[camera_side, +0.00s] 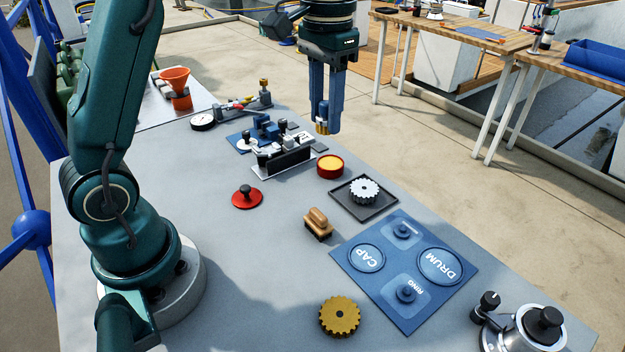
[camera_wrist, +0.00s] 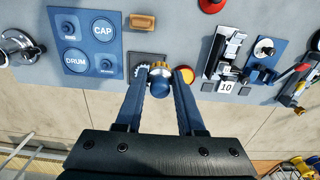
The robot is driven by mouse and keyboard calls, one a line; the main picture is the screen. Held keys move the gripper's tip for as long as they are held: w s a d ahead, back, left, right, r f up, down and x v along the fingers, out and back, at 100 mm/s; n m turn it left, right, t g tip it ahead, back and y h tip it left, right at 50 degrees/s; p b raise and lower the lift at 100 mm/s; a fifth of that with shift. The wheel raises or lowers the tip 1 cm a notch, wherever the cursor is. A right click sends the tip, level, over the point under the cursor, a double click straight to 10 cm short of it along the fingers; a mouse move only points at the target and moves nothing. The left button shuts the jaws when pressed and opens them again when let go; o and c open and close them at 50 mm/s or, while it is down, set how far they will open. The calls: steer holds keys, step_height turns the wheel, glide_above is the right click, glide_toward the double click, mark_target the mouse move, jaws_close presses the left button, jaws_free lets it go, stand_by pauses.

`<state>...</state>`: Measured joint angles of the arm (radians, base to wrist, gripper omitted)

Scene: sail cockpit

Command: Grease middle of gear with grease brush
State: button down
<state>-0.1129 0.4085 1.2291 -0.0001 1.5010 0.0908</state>
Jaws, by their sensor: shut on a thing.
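My gripper (camera_side: 325,115) is shut on the grease brush (camera_side: 322,125), which has a blue handle and a gold band. It holds the brush upright, bristle end down, in the air above the far side of the bench. In the wrist view the brush (camera_wrist: 159,76) sits between the fingertips. A silver toothed gear (camera_side: 364,190) lies on a dark square tray (camera_side: 378,208); in the wrist view the brush partly hides this gear (camera_wrist: 143,72). A red pot of yellow grease (camera_side: 330,166) stands beside the tray, below the brush. The bristle tip is too small to judge for grease.
A brass gear (camera_side: 340,316) lies near the front. A wooden brush (camera_side: 318,224), a red knobbed disc (camera_side: 247,197) and a blue CAP/DRUM mat (camera_side: 345,254) lie around. A black-and-silver fixture (camera_side: 282,160) stands left of the pot.

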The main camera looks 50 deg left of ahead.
steer(key=shift+m, duration=0.4)
steer(key=shift+w+d+f, duration=0.55)
steer(key=shift+w+f, duration=0.2)
steer(key=shift+f, duration=1.45)
steer(key=shift+w+d+f, duration=0.5)
steer(key=shift+w+f, duration=0.25)
steer(key=shift+f, duration=1.4)
steer(key=shift+w+d+f, duration=0.55)
steer(key=shift+w+f, duration=0.2)
steer(key=shift+f, duration=1.45)
steer(key=shift+w+f, duration=0.1)
steer(key=shift+w, duration=0.25)
steer(key=shift+w+a+r, duration=0.1)
steer(key=shift+w+r, duration=0.15)
steer(key=shift+w, duration=0.3)
steer(key=shift+w+r, duration=0.25)
steer(key=shift+w, duration=0.25)
steer(key=shift+w+a, duration=0.15)
steer(key=shift+w, duration=1.35)
steer(key=shift+w, duration=0.1)
steer(key=shift+s+d, duration=0.15)
steer(key=shift+s, duration=1.35)
steer(key=shift+s+d, duration=0.1)
steer(key=shift+s, duration=1.35)
steer(key=shift+w+a, duration=0.15)
steer(key=shift+w, duration=1.3)
steer(key=shift+w+a, duration=0.15)
steer(key=shift+w, duration=1.25)
